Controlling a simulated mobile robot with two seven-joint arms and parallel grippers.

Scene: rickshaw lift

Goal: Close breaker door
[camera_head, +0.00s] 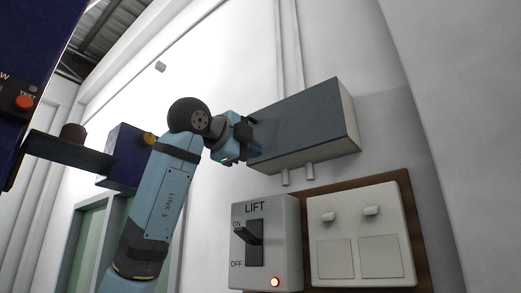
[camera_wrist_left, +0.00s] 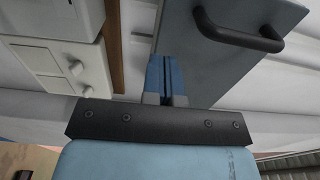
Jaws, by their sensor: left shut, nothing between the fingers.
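The breaker box (camera_head: 349,108) is a pale box on the white wall with a dark grey door (camera_head: 305,122) on its front. The door looks flush with the box, but I cannot tell whether it is fully closed. The wrist view shows the grey door (camera_wrist_left: 215,65) with a black bar handle (camera_wrist_left: 238,32). My left gripper (camera_head: 257,149) is at the door's left end in the head view, below the handle's end. Its blue fingers (camera_wrist_left: 166,78) are shut with nothing between them and overlap the door's edge in the wrist view; contact is unclear. My right gripper is not in view.
Below the breaker box is a LIFT switch box (camera_head: 287,222) with a black lever (camera_head: 248,235) and a lit red lamp (camera_head: 275,282). Beside it, a white switch panel (camera_head: 385,222) sits on a brown board. A dark blue panel with a red button (camera_head: 24,102) is at far left.

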